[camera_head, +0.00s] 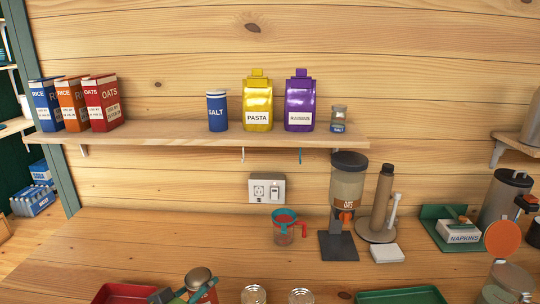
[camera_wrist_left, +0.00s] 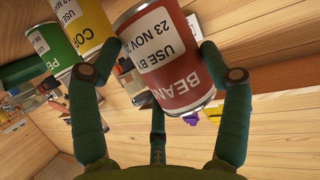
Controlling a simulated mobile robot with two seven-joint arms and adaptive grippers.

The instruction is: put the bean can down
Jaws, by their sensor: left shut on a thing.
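The bean can (camera_wrist_left: 172,62) is red with a white label and fills the upper middle of the left wrist view. My left gripper (camera_wrist_left: 160,50) is shut on it, with green fingers on both sides of the can. In the head view the can (camera_head: 210,296) shows at the bottom edge, its silver top up and my left gripper (camera_head: 182,295) against it. Most of the gripper and the can's lower part are cut off there. I cannot tell whether the can's base touches the counter. My right gripper is not in view.
A red tray (camera_head: 112,294) lies left of the can. Two can tops (camera_head: 253,294) (camera_head: 301,296) show to its right, then a green tray (camera_head: 402,296). A measuring cup (camera_head: 284,232) and oats dispenser (camera_head: 347,190) stand farther back. The counter's left-middle (camera_head: 160,240) is clear.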

